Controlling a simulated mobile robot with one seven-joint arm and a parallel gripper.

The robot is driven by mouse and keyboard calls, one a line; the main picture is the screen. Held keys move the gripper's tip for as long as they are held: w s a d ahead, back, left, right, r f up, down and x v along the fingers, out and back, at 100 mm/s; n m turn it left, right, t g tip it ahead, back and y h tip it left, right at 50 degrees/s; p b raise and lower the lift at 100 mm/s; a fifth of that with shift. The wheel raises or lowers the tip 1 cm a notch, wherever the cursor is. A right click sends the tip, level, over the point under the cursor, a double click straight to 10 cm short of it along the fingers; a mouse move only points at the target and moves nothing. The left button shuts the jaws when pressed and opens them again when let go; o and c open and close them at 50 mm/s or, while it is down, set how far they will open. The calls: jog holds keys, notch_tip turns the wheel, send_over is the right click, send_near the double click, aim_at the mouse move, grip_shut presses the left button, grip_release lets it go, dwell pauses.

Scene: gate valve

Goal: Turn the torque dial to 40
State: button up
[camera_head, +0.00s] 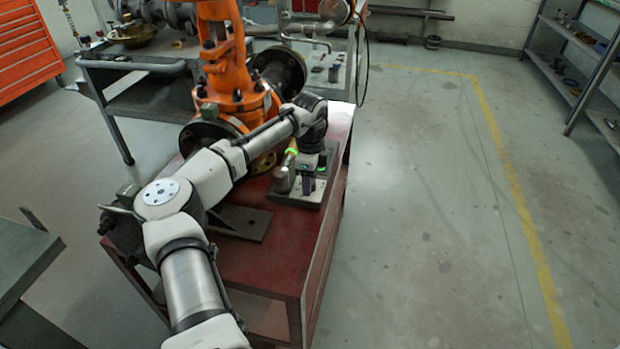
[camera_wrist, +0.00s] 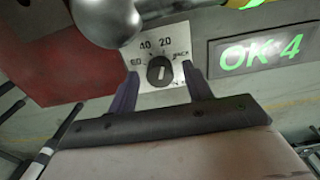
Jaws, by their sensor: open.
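The torque dial (camera_wrist: 160,71) is a black round knob on a pale plate, seen in the middle of the wrist view. The plate (camera_wrist: 149,34) has marks reading 60, 40, 20 and a small word on the right. A white line shows on the knob, but I cannot tell which mark it points to. My gripper (camera_wrist: 160,72) is open, with a dark purple finger on each side of the knob; I cannot tell if they touch it. In the head view my gripper (camera_head: 313,178) is over the tool station on the red bench, and the dial is not visible.
A green display (camera_wrist: 262,52) reading "OK 4" is right of the dial. A rounded grey metal part (camera_wrist: 105,18) is above left. In the head view, the orange valve (camera_head: 232,85) stands left of the station on the red bench (camera_head: 285,245). Open floor lies right.

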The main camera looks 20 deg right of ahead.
jog(key=shift+f, duration=0.1)
jog(key=c, duration=1)
jog(key=shift+o, duration=0.2)
jog(key=shift+p, duration=0.4)
jog(key=n+p, duration=0.3)
jog(key=p, duration=0.1)
jog(key=shift+r+n, duration=0.25)
jog(key=shift+n, duration=0.15)
jog(key=n+p, duration=0.4)
jog(key=shift+f+n, duration=0.2)
jog(key=shift+n, duration=0.2)
jog(key=shift+p, duration=0.3)
jog(key=o, duration=1)
jog(key=shift+c, duration=0.2)
